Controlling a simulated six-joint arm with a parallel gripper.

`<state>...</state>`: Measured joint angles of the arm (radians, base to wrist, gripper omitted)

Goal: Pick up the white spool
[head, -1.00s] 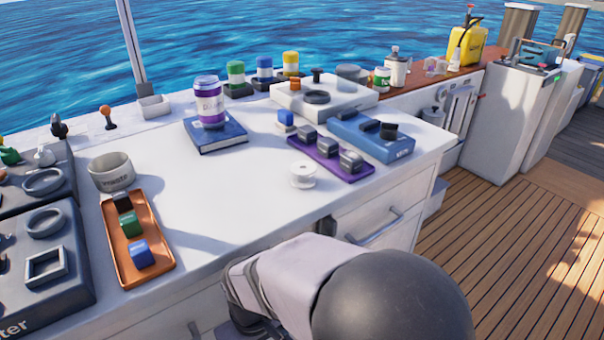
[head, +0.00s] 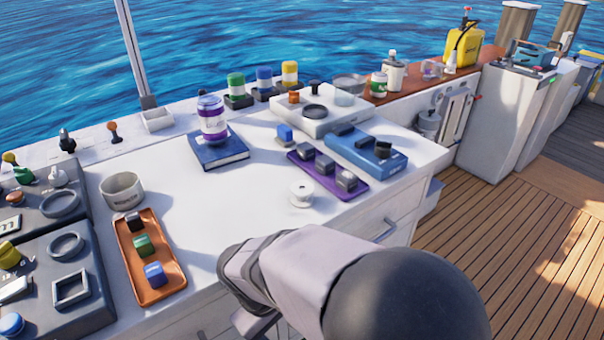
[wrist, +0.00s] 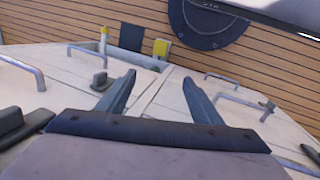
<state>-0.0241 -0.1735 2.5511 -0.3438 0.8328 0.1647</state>
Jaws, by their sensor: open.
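The white spool (head: 301,193) stands on the white counter (head: 225,215), in front of the purple tray, in the head view. It is not seen in the wrist view. My gripper (wrist: 160,95) shows in the wrist view with its two dark fingers spread apart and nothing between them. In the head view my arm reaches in from the bottom right, and the gripper is mostly hidden behind it, near the counter's front edge, to the lower left of the spool.
A purple tray (head: 346,193) with grey blocks lies just behind the spool, beside a blue case (head: 375,165). A blue book (head: 218,155) carries a jar (head: 212,118). An orange tray (head: 160,288) and a round waste bin (head: 122,191) stand left. The counter's middle is clear.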

